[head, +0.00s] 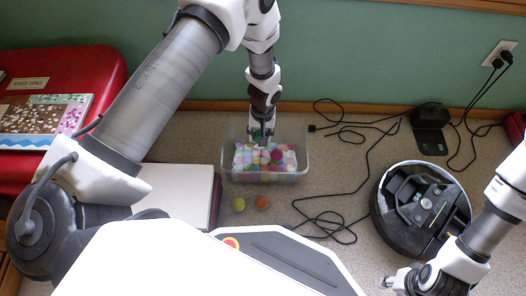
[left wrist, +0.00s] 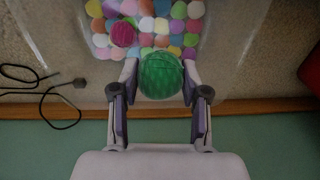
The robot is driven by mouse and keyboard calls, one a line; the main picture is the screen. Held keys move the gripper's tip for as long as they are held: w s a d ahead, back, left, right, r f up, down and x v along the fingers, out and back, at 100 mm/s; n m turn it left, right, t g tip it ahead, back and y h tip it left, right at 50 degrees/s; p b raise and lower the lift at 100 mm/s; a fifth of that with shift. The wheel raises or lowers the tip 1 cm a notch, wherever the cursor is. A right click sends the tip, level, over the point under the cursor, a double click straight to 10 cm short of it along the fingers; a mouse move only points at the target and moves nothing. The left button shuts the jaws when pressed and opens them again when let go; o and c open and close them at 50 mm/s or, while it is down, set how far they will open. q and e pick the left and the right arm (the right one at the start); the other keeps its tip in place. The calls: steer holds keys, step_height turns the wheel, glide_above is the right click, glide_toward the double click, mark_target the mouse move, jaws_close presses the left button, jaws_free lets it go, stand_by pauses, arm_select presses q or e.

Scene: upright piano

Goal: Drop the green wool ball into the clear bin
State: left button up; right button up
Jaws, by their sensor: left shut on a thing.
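The green wool ball (left wrist: 161,75) is between the fingertips of my left gripper (left wrist: 160,88), which is shut on it. In the head view my left gripper (head: 262,135) points down at the back part of the clear bin (head: 300,172), and the ball is mostly hidden there. The bin stands on the floor and holds several pastel balls and a magenta ball (head: 276,155), which also shows in the left wrist view (left wrist: 123,35). My right gripper (head: 392,282) is at the lower right, empty-looking and away from the bin; its fingers are too small to read.
A yellow-green ball (head: 238,204) and an orange ball (head: 262,201) lie in front of the bin. A robot vacuum (head: 420,207) and loose black cables (head: 350,165) are to the right. A white box (head: 178,192) is to the left. The green wall (head: 350,50) is behind.

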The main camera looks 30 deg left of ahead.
arm_select(q)
step_height(320, 180, down, 4)
steer(key=b, duration=0.2)
steer(key=shift+f+b, duration=0.1)
steer(key=shift+b, duration=0.3)
steer(key=o, duration=0.9)
steer(key=r, duration=1.2)
steer(key=shift+w+d+r, duration=0.1)
steer(key=shift+w+d, duration=0.1)
steer(key=shift+d, duration=0.2)
